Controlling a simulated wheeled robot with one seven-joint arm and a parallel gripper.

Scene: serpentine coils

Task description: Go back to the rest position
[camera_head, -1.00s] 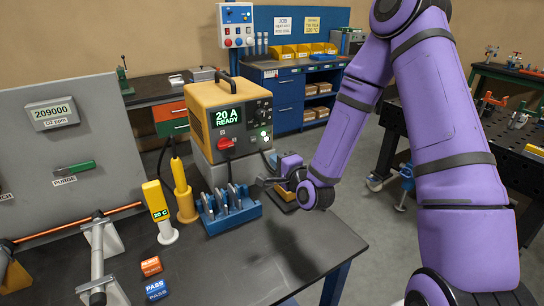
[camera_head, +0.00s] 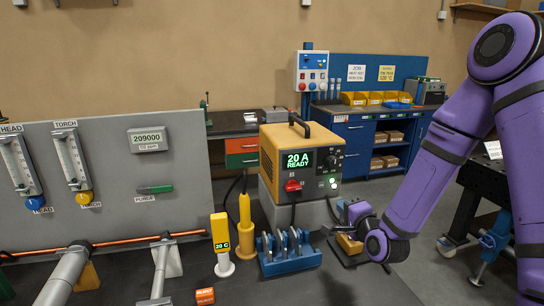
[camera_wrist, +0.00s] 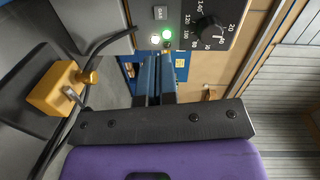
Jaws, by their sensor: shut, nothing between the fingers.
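My purple arm comes in from the right in the head view, bent at the elbow. My gripper (camera_head: 330,230) is at its far end, low in front of the power supply and to the right of the blue rack. In the wrist view the two fingers of my gripper (camera_wrist: 157,72) lie close together, with nothing seen between them. The yellow power supply (camera_head: 272,160) reads "20 A READY" and has a red knob and lit green lamps. Its dial panel (camera_wrist: 215,25) shows in the wrist view, above the fingers.
The blue rack (camera_head: 290,268) with several metal tools, a yellow torch (camera_head: 245,220) and a yellow gauge (camera_head: 221,240) stand on the dark bench. A grey panel (camera_head: 110,165) with flow meters stands left. A yellow block (camera_head: 348,244) sits beside my wrist.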

